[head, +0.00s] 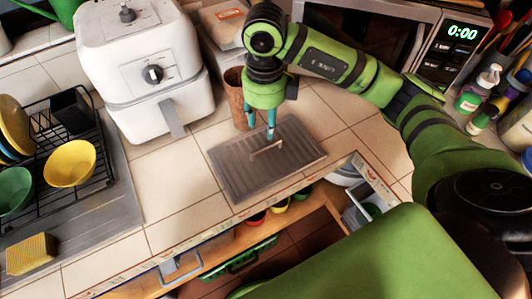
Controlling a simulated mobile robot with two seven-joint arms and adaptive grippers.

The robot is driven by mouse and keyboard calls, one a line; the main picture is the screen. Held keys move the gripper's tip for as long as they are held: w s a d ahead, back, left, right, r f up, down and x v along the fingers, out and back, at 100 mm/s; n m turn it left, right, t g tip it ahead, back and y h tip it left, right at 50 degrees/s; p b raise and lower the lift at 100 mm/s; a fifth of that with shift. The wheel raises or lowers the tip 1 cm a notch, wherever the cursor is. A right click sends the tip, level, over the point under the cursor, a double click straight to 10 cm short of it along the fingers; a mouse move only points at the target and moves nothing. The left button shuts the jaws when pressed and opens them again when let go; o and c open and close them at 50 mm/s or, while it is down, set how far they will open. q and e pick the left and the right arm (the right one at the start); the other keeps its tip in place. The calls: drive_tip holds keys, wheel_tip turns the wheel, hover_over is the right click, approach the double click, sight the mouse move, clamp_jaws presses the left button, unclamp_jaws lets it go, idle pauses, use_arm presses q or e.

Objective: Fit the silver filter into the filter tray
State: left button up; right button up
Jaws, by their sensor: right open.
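The silver filter (241,178) is a flat, ridged grey panel lying on the tiled counter in the middle of the view. A raised bar handle (265,150) stands on its top face. My right gripper (262,124) points down at the far part of the panel, close to the handle. Its teal fingers are apart with nothing seen between them. I cannot tell whether a fingertip touches the panel. I cannot make out a separate filter tray. My left gripper is not in view.
A white air fryer (135,65) stands at the back left, and a brown cylinder (235,97) stands behind the panel. A dish rack (45,140) with bowls is at left. An open drawer (368,198) juts out below the counter. Bare tiles lie left of the panel.

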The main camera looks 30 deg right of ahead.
drive_tip(key=m, duration=0.3)
drive_tip(key=f+m, duration=0.1)
drive_tip(key=m, duration=0.2)
drive_tip(key=shift+d, duration=0.15)
drive_tip(key=m, duration=0.4)
drive_tip(key=m+b, duration=0.1)
drive_tip(key=shift+w+d+f+m, duration=0.1)
drive_tip(key=shift+d+f+m, duration=0.05)
drive_tip(key=shift+f+m, duration=0.2)
drive_tip(key=m, duration=0.5)
drive_tip(key=shift+d+f+m+b, duration=0.15)
drive_tip(key=shift+f+m+b, duration=0.1)
drive_tip(key=shift+b, duration=0.1)
drive_tip(key=m, duration=0.4)
drive_tip(key=shift+w+d+f+m, duration=0.1)
drive_tip(key=shift+f+m, duration=0.1)
drive_tip(key=shift+m, duration=0.1)
drive_tip(key=shift+f+m, duration=0.1)
drive_tip(key=shift+m, duration=0.2)
drive_tip(key=shift+f, duration=0.3)
drive_tip(key=p, duration=0.3)
hover_over(265, 143)
drive_tip(key=s+a, duration=0.1)
drive_tip(key=s, duration=0.2)
drive_tip(key=f, duration=0.5)
drive_tip(key=shift+w+a+f, duration=0.15)
drive_tip(key=shift+w, duration=0.05)
drive_tip(key=shift+f, duration=0.5)
clamp_jaws()
